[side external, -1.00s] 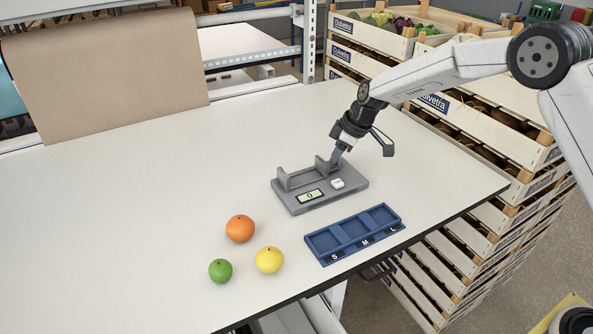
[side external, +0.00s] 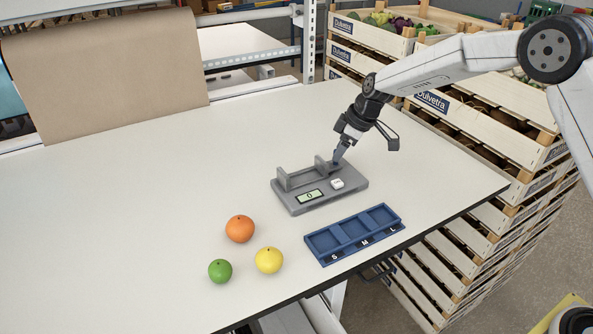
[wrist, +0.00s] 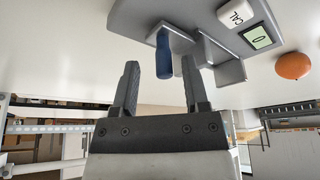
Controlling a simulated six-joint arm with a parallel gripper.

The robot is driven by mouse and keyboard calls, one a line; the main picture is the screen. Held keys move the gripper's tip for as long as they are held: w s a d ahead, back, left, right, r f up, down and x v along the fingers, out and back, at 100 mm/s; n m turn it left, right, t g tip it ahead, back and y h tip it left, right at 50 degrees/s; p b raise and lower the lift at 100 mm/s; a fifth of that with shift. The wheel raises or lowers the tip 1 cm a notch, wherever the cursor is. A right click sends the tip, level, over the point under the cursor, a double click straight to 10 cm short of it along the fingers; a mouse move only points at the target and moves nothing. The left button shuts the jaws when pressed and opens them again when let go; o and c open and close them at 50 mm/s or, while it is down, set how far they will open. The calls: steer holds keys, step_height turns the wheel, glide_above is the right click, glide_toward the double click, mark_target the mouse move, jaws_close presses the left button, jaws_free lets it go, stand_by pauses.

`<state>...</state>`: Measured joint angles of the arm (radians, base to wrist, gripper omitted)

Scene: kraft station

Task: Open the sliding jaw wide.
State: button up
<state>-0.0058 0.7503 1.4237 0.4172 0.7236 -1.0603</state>
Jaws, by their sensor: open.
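The grey measuring device (side external: 305,207) stands on the white table in the side view, with two upright jaws. The left jaw (side external: 284,180) and the right jaw (side external: 320,166) stand apart with an empty gap between them. A blue handle (wrist: 163,53) shows beside the jaws in the wrist view. My gripper (side external: 338,158) is just to the right of the right jaw, tilted. In the wrist view my gripper (wrist: 160,63) is open, with the near end of the blue handle appearing between its fingertips. No finger visibly touches the handle; its depth is hard to judge.
The device has a display (side external: 310,196) reading 0 and a white CAL button (side external: 337,183). A blue S-M-L tray (side external: 318,259) lies near the table edge. An orange fruit (side external: 240,229), a yellow fruit (side external: 269,260) and a green fruit (side external: 220,271) sit at front. Stacked crates (side external: 470,125) stand right.

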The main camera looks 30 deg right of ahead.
steer(key=v, duration=0.6)
steer(key=shift+s+d, duration=0.1)
stand_by(0.3)
steer(key=s+d+f+m+h, duration=0.1)
steer(key=s+f+m, duration=0.1)
steer(key=s, duration=0.7)
steer(key=s+d+f+m+h, duration=0.1)
steer(key=s+m, duration=0.3)
steer(key=s, duration=0.6)
steer(key=s+d+f+m+h, duration=0.1)
steer(key=s+f+m, duration=0.2)
steer(key=s, duration=0.6)
steer(key=shift+s+g, duration=0.25)
steer(key=shift+g, duration=0.05)
